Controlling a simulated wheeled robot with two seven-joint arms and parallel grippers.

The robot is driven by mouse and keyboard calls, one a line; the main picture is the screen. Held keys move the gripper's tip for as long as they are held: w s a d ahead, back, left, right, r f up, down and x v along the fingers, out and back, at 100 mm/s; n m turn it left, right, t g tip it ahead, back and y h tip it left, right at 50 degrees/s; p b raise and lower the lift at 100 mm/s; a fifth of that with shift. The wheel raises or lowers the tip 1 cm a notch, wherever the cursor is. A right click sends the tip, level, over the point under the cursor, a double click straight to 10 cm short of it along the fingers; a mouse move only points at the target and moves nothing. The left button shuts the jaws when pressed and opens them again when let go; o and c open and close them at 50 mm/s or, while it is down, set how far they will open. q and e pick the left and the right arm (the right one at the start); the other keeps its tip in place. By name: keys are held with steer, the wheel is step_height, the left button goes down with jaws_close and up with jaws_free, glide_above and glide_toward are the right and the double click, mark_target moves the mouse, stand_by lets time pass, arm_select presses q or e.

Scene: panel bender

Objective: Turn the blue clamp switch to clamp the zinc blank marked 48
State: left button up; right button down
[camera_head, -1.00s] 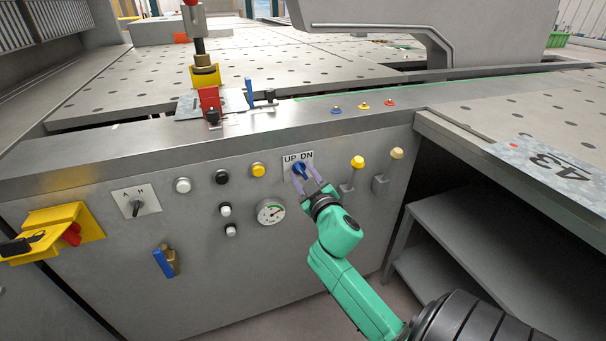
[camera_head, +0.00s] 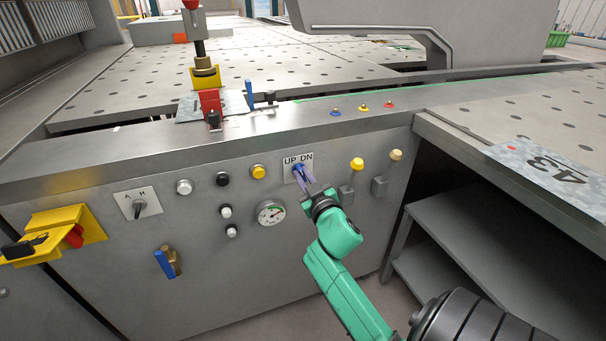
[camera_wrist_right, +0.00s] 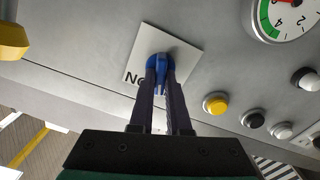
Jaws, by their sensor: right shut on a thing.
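The blue clamp switch (camera_head: 297,167) sits on a white plate marked UP and DN on the grey machine front; it also shows in the right wrist view (camera_wrist_right: 157,60). My right gripper (camera_head: 301,173) is shut on the switch knob, one finger on each side; its fingers also show in the right wrist view (camera_wrist_right: 160,78). A zinc blank (camera_head: 548,165) with large dark digits and a red dot lies on the right table; its digits are turned and hard to read. Another zinc-coloured plate (camera_head: 187,109) lies by the red clamp piece. My left gripper is out of view.
An A/H selector (camera_head: 139,207), a blue-handled valve (camera_head: 165,263) and a yellow bracket (camera_head: 70,232) are farther left. An open shelf (camera_head: 470,235) is below right.

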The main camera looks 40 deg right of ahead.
steer(key=m+p, duration=0.2)
steer(key=m, duration=0.1)
steer(key=shift+r+m+p, duration=0.15)
steer(key=shift+m+p, duration=0.15)
steer(key=shift+p, duration=0.05)
steer(key=m+p, duration=0.4)
steer(key=m, duration=0.1)
steer(key=shift+s+d+p, duration=0.1)
steer(key=shift+d+p, duration=0.05)
steer(key=shift+p, duration=0.15)
steer(key=shift+f+m+p, duration=0.2)
steer(key=shift+m+p, duration=0.1)
steer(key=shift+m, duration=0.3)
steer(key=c, duration=0.9)
jaws_free()
